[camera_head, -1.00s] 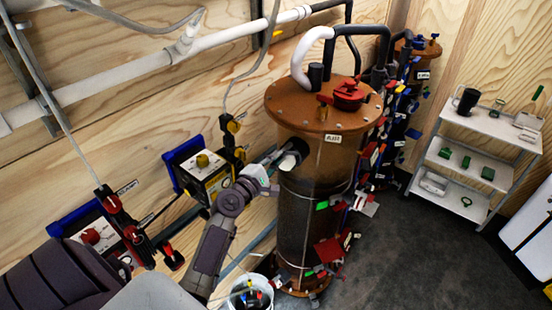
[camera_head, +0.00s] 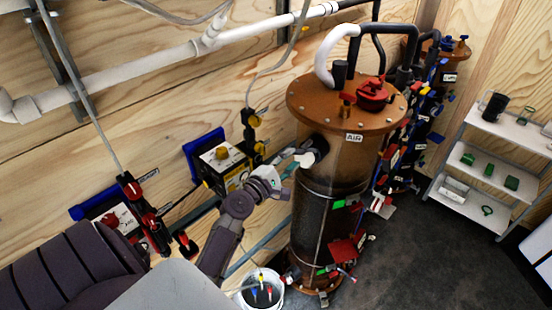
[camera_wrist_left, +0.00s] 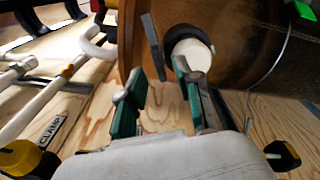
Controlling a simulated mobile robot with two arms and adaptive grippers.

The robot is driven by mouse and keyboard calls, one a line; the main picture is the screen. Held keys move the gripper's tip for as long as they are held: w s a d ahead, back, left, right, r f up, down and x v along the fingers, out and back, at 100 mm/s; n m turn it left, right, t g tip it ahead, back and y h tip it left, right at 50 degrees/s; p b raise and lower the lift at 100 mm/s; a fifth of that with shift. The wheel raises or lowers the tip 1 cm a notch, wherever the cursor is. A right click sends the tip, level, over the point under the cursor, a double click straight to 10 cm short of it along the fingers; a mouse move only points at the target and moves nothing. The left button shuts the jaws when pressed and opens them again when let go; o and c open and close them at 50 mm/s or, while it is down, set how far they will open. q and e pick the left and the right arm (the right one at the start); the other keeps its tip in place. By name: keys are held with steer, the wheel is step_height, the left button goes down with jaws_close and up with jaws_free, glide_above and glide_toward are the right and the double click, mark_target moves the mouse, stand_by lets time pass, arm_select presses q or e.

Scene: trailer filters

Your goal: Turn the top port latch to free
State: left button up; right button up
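The top port (camera_head: 319,145) is a short black pipe stub with a pale end, high on the side of the brown tank. It also shows in the wrist view, where its white end (camera_wrist_left: 197,53) faces me. A thin grey flat piece (camera_wrist_left: 153,44), possibly the latch, stands just left of the port there. My left gripper (camera_head: 289,160) is just left of and below the port. In the wrist view its green-padded fingers (camera_wrist_left: 160,98) are apart with nothing between them. The right finger overlaps the port's lower edge; I cannot tell whether it touches. My right gripper is out of view.
The brown tank (camera_head: 340,215) carries red fittings on its lid (camera_head: 300,90). A yellow-and-black box (camera_head: 222,166) is on the wooden wall at left. A white bucket (camera_head: 263,289) stands below my arm. Shelves (camera_head: 490,165) stand at right, with bare floor before them.

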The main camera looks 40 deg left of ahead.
arm_select(q)
steer(key=s, duration=0.9)
steer(key=shift+s, duration=0.15)
steer(key=shift+f, duration=0.1)
steer(key=s+d+f+m+g+b, duration=0.2)
steer(key=s+d+f+m+g, duration=0.15)
steer(key=f, duration=1.05)
steer(key=s+d+f+m+g+h+b, duration=0.1)
steer(key=s+d+f+m+g+b, duration=0.2)
steer(key=f, duration=1)
steer(key=s+d+f+m+g+b, duration=0.1)
steer(key=s+d+f+m+g, duration=0.2)
steer(key=f, duration=1.1)
steer(key=s+d+f+m+g+b, duration=0.2)
steer(key=s+f+m+g, duration=0.1)
steer(key=s+f+m, duration=0.5)
steer(key=s+d+f+m+g+b, duration=0.2)
steer(key=s+f+m, duration=0.6)
steer(key=s+f, duration=0.7)
steer(key=s+g+b, duration=0.1)
steer(key=s+g, duration=0.1)
steer(key=s, duration=0.4)
steer(key=shift+s+d+f+y, duration=0.15)
steer(key=shift+s+y, duration=0.1)
steer(key=shift+y, duration=0.05)
